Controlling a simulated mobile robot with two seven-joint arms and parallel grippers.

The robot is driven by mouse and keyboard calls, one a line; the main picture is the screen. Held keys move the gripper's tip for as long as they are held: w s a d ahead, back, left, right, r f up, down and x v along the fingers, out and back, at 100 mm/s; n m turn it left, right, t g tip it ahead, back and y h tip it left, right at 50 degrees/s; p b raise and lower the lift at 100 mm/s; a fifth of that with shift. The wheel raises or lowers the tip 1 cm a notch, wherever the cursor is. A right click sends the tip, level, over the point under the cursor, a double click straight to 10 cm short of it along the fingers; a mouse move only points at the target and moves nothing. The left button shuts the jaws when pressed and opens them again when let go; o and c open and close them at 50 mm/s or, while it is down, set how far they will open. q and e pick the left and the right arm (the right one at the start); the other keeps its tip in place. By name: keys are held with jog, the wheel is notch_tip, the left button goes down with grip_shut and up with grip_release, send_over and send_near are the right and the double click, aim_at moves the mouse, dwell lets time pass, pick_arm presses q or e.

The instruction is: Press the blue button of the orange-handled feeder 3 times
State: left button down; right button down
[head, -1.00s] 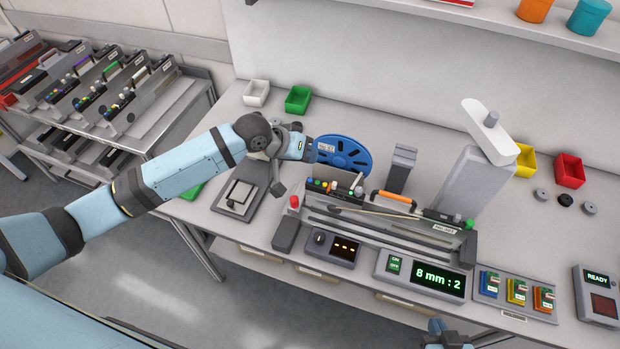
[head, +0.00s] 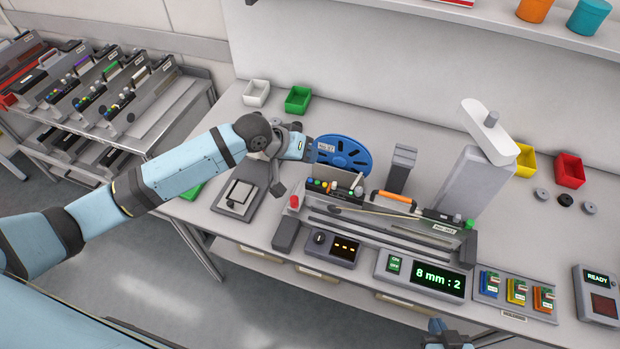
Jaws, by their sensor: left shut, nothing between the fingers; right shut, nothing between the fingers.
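The orange-handled feeder (head: 430,232) lies on the bench, with its orange handle (head: 391,203) on top and a blue reel (head: 345,153) at its back left. A row of small coloured buttons (head: 334,187) sits at its left end. A blue one appears among them, but they are too small to tell apart surely. My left gripper (head: 278,188) is shut and empty, pointing down just left of the button row and apart from it. My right gripper (head: 438,328) is shut and empty at the bottom edge, in front of the bench and mostly cut off.
A display reading "8 mm : 2" (head: 438,277) and a small panel with orange dashes (head: 345,247) stand before the feeder. A grey post with a white head (head: 480,165) rises behind its right end. Other feeders sit on a trolley (head: 150,130) at left.

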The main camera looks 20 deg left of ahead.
dwell(0.8)
pick_arm(q)
jog(key=w+r+m+t+h, duration=0.1)
jog(key=w+r+t, duration=0.2)
jog(key=r+t, duration=0.15)
jog(key=w+r+m+t, duration=0.1)
jog(key=w+r+t, duration=0.3)
jog(key=r, duration=0.2)
notch_tip(320, 180, up, 4)
jog(key=s+d+m+h, duration=0.3)
jog(key=m+h, duration=0.2)
jog(key=m, duration=0.1)
jog(key=s+d+f+m+g+h, duration=0.25)
jog(key=s+m+g, duration=0.25)
jog(key=m+g, duration=0.35)
jog(key=a+f+m+y, duration=0.2)
jog(key=a+f+y, duration=0.3)
jog(key=f+y, duration=0.3)
jog(key=shift+f+m+g+b, duration=0.15)
jog(key=shift+m+g+b, duration=0.2)
jog(key=shift+g, duration=0.05)
